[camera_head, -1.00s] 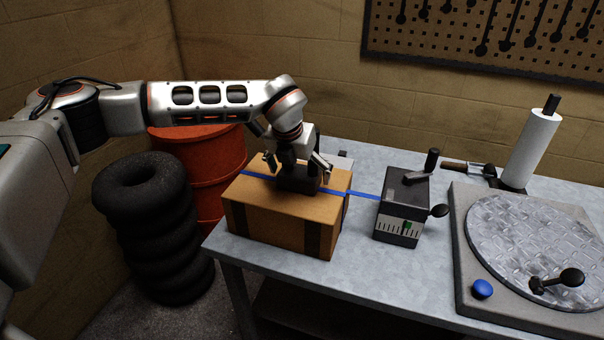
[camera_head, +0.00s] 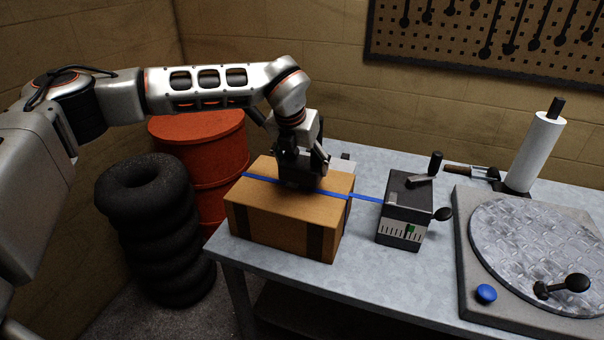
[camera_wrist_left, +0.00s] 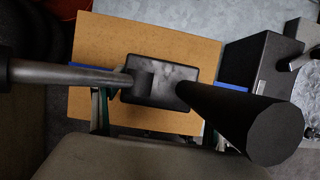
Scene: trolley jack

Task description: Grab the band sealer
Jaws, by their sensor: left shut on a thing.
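The band sealer, a small dark block (camera_wrist_left: 162,98), sits on top of the orange-brown cardboard box (camera_head: 265,217), over the blue band (camera_head: 365,198). In the head view the gripper mostly hides it. My left gripper (camera_head: 302,180) points down at the top of the box and is shut on the band sealer. In the left wrist view its two dark fingers (camera_wrist_left: 155,85) reach the sealer's two sides. My right gripper is in neither view.
A dark box-shaped device (camera_head: 406,205) with a crank stands right of the box, joined by the band. A turntable (camera_head: 465,255), a paper roll (camera_head: 535,150) and a tool (camera_head: 465,170) lie further right. Tires (camera_head: 150,230) and a red drum (camera_head: 205,150) stand left of the table (camera_head: 370,270).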

